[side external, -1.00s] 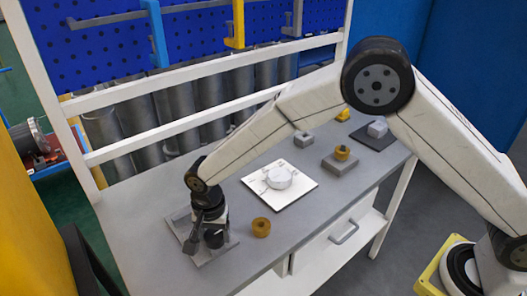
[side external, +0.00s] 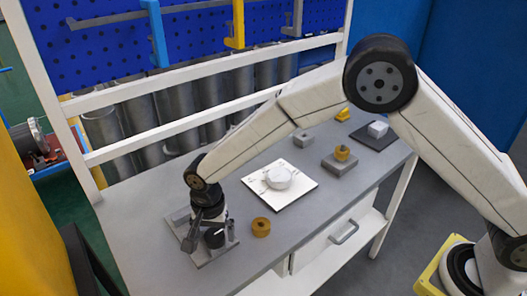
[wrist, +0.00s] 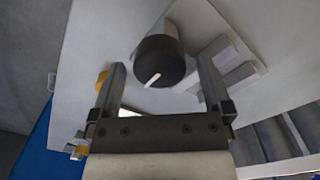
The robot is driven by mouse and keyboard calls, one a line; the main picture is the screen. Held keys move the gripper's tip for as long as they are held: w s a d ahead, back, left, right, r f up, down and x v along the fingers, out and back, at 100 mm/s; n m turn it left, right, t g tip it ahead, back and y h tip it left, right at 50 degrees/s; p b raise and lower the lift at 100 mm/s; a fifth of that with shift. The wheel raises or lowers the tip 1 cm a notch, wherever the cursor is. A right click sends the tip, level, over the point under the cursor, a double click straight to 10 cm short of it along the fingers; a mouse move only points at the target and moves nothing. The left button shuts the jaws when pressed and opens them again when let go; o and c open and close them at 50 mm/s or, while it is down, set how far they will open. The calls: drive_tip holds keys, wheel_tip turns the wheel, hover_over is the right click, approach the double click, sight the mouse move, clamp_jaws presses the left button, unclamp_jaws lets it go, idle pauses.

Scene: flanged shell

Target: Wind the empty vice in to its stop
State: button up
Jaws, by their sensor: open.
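The vice (side external: 228,243) stands at the near left end of the bench, on a flat grey plate. Its black round knob (wrist: 160,60) carries a white line mark and sits on a pale shaft in the wrist view. Two grey jaw blocks (wrist: 232,75) lie to the right of the knob, partly behind my right finger. My gripper (wrist: 160,66) is open, with one finger on each side of the knob and a visible gap at both sides. In the side view my gripper (side external: 203,232) is over the vice and hides part of it.
An ochre ring (side external: 261,227) stands on the bench just right of the vice. A white plate (side external: 296,195) with a pale round part lies farther back. A grey block with another ring (side external: 341,154) and a dark pad (side external: 368,140) are beyond.

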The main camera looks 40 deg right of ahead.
sight(214, 235)
drive_tip(key=shift+r, duration=3.7)
drive_tip(key=s+d+r+n+t, duration=0.1)
drive_tip(key=s+d+n, duration=0.1)
drive_tip(key=d, duration=0.6)
drive_tip(key=s+d+r+n, duration=0.1)
drive_tip(key=s+d+n, duration=0.15)
drive_tip(key=d, duration=0.55)
drive_tip(key=s+d+n+t, duration=0.1)
drive_tip(key=s+d+n, duration=0.3)
drive_tip(key=s+d, duration=0.6)
drive_tip(key=shift+s+d+f+t, duration=0.3)
drive_tip(key=shift+s+f, duration=0.1)
drive_tip(key=shift+s, duration=0.3)
drive_tip(key=shift+n, duration=0.25)
